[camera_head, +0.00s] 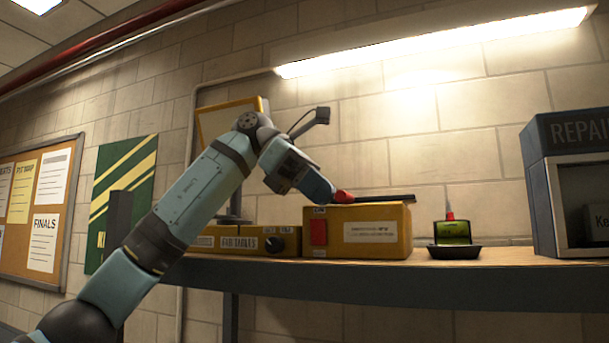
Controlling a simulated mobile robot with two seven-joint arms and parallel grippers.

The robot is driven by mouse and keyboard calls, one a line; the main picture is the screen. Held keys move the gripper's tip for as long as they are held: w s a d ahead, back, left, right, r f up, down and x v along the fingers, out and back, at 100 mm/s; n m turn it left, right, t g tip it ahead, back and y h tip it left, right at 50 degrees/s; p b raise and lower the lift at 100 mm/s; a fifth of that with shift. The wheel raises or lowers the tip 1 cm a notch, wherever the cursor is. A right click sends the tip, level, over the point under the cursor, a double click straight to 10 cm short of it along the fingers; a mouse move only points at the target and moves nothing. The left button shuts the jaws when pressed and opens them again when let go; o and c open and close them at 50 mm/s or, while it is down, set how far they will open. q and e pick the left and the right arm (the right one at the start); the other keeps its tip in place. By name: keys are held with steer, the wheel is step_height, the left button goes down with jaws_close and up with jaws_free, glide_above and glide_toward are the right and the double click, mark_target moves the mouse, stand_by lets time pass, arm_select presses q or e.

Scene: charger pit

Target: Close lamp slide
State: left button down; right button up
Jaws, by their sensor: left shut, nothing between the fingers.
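A yellow box (380,244) with a red part (319,232) on its front and a printed white label stands on the shelf. A thin dark bar (385,199) lies along the top of the box. My right gripper is not in view.
A lower yellow box with a dark knob (273,244) stands to the left, and a yellow-framed panel (216,127) behind my arm. A green container (453,232) on a dark tray and a dark repair cabinet (573,187) stand to the right. The shelf edge (400,285) runs in front.

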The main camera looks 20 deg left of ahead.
mark_target(370, 199)
arm_select(q)
steer(key=shift+s+d+f, duration=0.1)
steer(key=shift+d, duration=0.05)
steer(key=d+p, duration=0.1)
steer(key=d, duration=0.6)
stand_by(0.3)
steer(key=shift+a+p, duration=0.1)
steer(key=shift+p, duration=0.2)
